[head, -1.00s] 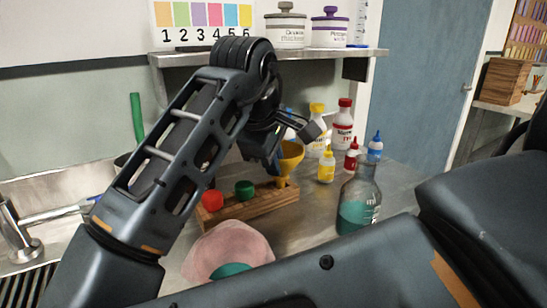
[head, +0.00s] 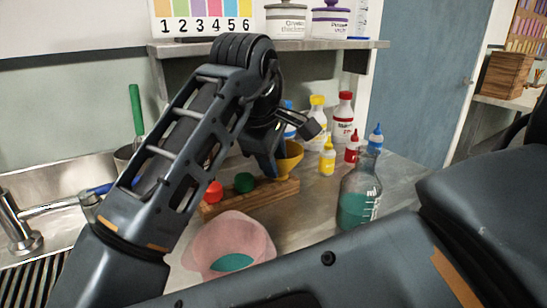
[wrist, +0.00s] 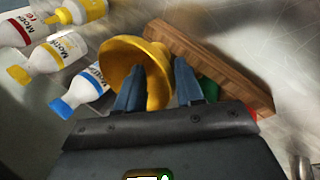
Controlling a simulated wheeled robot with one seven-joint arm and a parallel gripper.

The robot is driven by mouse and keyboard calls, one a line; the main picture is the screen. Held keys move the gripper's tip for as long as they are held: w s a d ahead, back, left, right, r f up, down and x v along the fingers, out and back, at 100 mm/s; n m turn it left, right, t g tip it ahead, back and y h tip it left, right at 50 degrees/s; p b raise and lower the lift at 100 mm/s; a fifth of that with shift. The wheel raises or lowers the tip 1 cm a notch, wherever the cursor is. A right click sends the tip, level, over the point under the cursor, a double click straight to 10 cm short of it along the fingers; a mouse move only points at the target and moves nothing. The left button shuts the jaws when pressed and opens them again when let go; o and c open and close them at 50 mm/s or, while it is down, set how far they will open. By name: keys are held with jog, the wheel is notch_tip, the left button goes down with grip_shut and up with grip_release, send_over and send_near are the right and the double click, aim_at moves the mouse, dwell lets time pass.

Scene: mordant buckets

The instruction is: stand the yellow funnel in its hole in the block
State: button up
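The block also shows in the wrist view (wrist: 205,62), just beyond the funnel. A red piece (head: 214,191) and a green piece (head: 244,182) stand in the block.
A pink bucket (head: 235,235) with teal liquid stands in front of the block. A flask (head: 357,205) of teal liquid stands to the right. Several bottles, among them a small yellow one (head: 327,160), stand behind the funnel. A sink lies at left.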

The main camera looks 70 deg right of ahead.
jog(key=p+v, duration=0.1)
jog(key=v, duration=0.6)
jog(key=shift+a+r+p, duration=0.15)
jog(key=shift+r+p, duration=0.15)
jog(key=shift+r, duration=0.1)
